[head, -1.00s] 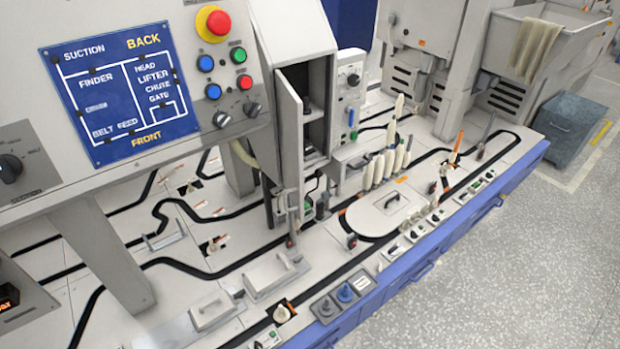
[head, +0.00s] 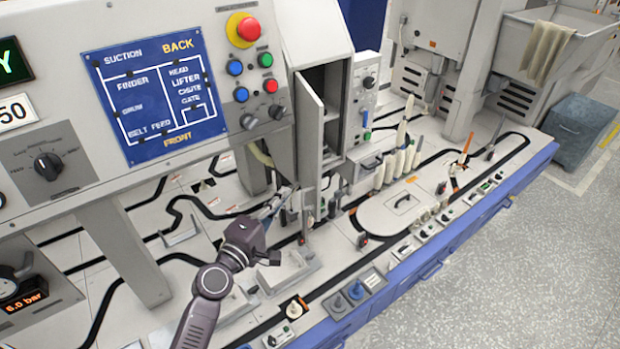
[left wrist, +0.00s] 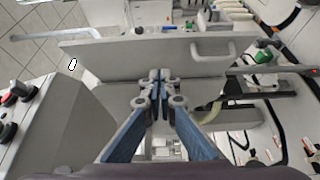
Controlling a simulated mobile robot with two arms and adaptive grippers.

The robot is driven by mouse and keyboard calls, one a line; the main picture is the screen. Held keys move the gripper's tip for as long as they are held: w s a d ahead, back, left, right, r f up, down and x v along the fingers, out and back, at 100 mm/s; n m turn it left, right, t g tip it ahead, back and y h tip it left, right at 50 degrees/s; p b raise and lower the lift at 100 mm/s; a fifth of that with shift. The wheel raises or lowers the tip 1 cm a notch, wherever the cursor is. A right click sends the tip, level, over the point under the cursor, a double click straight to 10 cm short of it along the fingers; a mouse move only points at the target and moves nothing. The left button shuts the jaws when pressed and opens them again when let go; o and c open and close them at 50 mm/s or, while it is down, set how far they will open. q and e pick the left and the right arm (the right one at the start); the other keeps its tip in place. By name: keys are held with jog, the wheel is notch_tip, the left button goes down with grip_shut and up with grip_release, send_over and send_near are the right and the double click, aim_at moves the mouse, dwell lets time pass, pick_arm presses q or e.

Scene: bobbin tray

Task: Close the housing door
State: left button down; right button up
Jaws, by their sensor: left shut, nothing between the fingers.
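The housing door (head: 309,125) is a tall, narrow grey panel standing ajar at the front of the grey housing (head: 325,50). The dark inside shows to the right of the door. In the left wrist view the door (left wrist: 110,62) lies across the upper middle, with a bar handle (left wrist: 213,48) near its right end. My left gripper (head: 284,194) is shut and empty, just left of the door's lower part. Its closed fingertips (left wrist: 160,78) appear at the door's near edge; I cannot tell whether they touch it. My right gripper is out of view.
A control panel with a red emergency button (head: 244,29) overhangs at the left. White bobbins (head: 390,172) stand right of the housing. An oval cover plate (head: 399,206) and black tracks lie on the deck (head: 440,190).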

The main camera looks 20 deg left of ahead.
aim_at(316, 171)
pick_arm(q)
jog(key=w+d, duration=0.1)
jog(key=w, duration=0.1)
jog(key=w+d, duration=0.1)
jog(key=w, duration=0.2)
jog(key=w+d+p, duration=0.1)
jog(key=w, duration=0.1)
jog(key=shift+w+d, duration=0.15)
jog(key=shift+d, duration=0.25)
jog(key=shift+w+d, duration=0.15)
jog(key=shift+d, duration=0.1)
